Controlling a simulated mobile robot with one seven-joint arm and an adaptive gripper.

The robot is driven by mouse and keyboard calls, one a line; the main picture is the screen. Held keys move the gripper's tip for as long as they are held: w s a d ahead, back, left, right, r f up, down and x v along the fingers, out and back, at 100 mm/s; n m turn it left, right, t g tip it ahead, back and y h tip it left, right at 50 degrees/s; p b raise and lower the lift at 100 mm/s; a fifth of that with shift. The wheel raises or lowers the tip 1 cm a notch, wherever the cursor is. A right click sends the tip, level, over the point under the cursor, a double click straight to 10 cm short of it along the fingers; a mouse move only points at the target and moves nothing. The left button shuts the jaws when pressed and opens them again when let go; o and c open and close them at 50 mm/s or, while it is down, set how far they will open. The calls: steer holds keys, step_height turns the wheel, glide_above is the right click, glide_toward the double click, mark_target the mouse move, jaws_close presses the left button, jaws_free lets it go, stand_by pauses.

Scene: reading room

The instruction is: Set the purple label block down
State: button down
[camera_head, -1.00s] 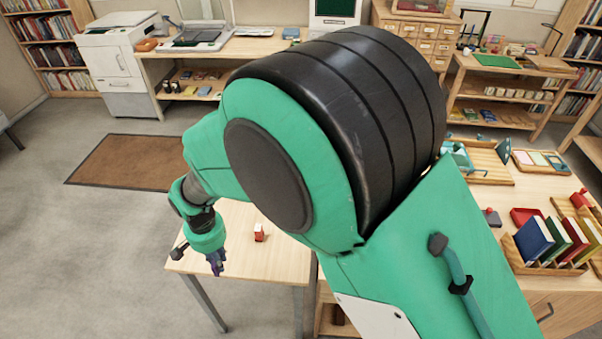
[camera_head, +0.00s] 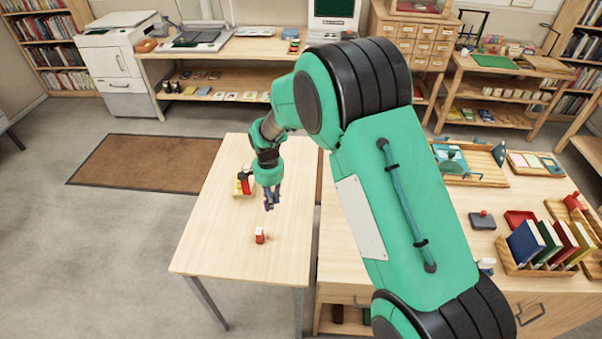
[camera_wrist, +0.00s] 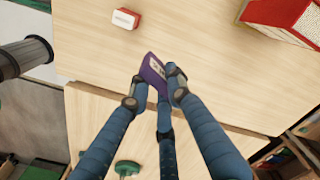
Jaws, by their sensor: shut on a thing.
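The purple label block (camera_wrist: 155,72) is between the fingertips of my gripper (camera_wrist: 153,88) in the wrist view, its pale label facing the camera. The gripper is shut on it. In the head view my gripper (camera_head: 270,199) points down above the light wooden table (camera_head: 205,246), and only a small purple bit of the block shows between the fingers. The block appears to be held above the tabletop; the exact gap is hard to tell.
A small red block with a white face (camera_head: 259,236) stands on the table nearer than my gripper. The table's front left area is clear. A counter with books (camera_head: 533,243) stands to the right.

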steer(key=w+d+m+p, duration=0.2)
steer(key=w+d+m, duration=0.2)
steer(key=w+d, duration=0.9)
steer(key=f, duration=0.5)
steer(key=shift+s+f, duration=0.2)
steer(key=shift+f, duration=0.2)
steer(key=shift+w+a, duration=0.15)
steer(key=shift+w, duration=0.1)
steer(key=w+a, duration=0.1)
steer(key=w, duration=0.4)
steer(key=w+a+f, duration=0.1)
steer(key=w+a, duration=0.1)
steer(key=w, duration=0.3)
steer(key=w+a, duration=0.1)
steer(key=w, duration=0.3)
steer(key=shift+w+a+f+b, duration=0.25)
steer(key=shift+w+b, duration=0.15)
